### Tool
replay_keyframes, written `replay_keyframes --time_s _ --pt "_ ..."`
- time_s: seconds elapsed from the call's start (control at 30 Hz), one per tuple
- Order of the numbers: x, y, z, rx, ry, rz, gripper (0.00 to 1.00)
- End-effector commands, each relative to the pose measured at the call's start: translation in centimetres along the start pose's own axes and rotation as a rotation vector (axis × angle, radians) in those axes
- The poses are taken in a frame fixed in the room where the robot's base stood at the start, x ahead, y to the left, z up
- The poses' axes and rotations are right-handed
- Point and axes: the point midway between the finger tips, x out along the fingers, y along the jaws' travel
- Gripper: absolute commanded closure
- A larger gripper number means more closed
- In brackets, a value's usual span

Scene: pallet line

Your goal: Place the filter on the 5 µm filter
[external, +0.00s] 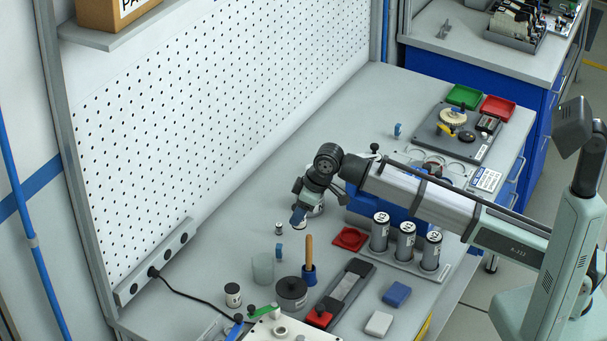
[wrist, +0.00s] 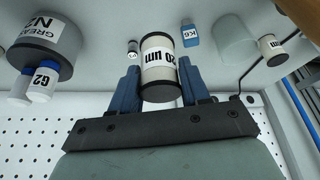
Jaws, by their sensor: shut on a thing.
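My gripper (external: 299,214) is above the bench near the pegboard. In the wrist view, its blue fingers (wrist: 161,88) are shut on a white cylindrical filter with dark ends (wrist: 158,58), whose "20 µm" label appears upside down. A similar, smaller-looking white filter with dark ends (wrist: 270,46) stands at the right of the wrist view. Its label is too small to read surely, so I cannot confirm it is the 5 µm one. In the external view this filter (external: 233,293) stands upright at the front left, apart from my gripper, with its top clear.
A translucent cylinder (external: 263,268), a blue K6 piece (wrist: 190,35) and a small metal-like cylinder (external: 279,228) stand between. A dark round pot (external: 291,292) and a wooden-handled tool (external: 309,255) are nearby. A grease can (wrist: 42,42) is beside my gripper. A black cable (external: 190,300) runs behind.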

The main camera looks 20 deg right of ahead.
Motion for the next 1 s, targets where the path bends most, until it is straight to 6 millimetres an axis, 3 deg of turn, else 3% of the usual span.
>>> replay_keyframes --time_s 0.27,0.4,0.6,0.8,1.0 --pt "-0.4 -10.7 -3.1 -0.122 0.011 -0.051 0.83" --pt "-0.7 -16.2 -6.0 -0.179 0.017 -0.080 0.83" --pt "-1.2 -22.4 -10.5 -0.248 0.017 -0.118 0.83" --pt "-1.1 -23.6 -13.9 -0.287 0.010 -0.136 0.83" --pt "-1.0 -23.9 -14.3 -0.344 0.000 -0.149 0.83"
